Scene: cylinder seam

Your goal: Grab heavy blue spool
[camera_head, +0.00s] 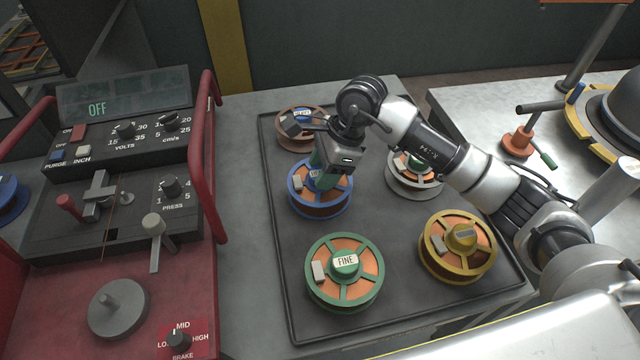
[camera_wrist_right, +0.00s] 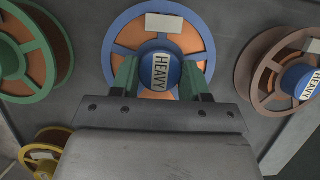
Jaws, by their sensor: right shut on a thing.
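The blue spool (camera_head: 321,207) stands on the dark tray (camera_head: 282,262), left of the tray's middle. It has a blue rim, orange winding and a blue hub. In the right wrist view, the blue spool (camera_wrist_right: 122,32) shows a hub label reading HEAVY. My right gripper (camera_head: 323,180) reaches down onto it from above. Its green fingers, seen in the right wrist view (camera_wrist_right: 159,78), are shut on the hub, one on each side. The spool appears to rest on the tray; the gripper hides part of its hub. My left gripper is not in view.
Around it are a green spool (camera_head: 343,295) labelled FINE, a yellow spool (camera_head: 436,262), a grey-white spool (camera_head: 402,188) and a brown spool (camera_head: 287,138) with a blue HEAVY hub. A red-framed control machine (camera_head: 190,290) stands left. Another workbench (camera_head: 470,105) is at right.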

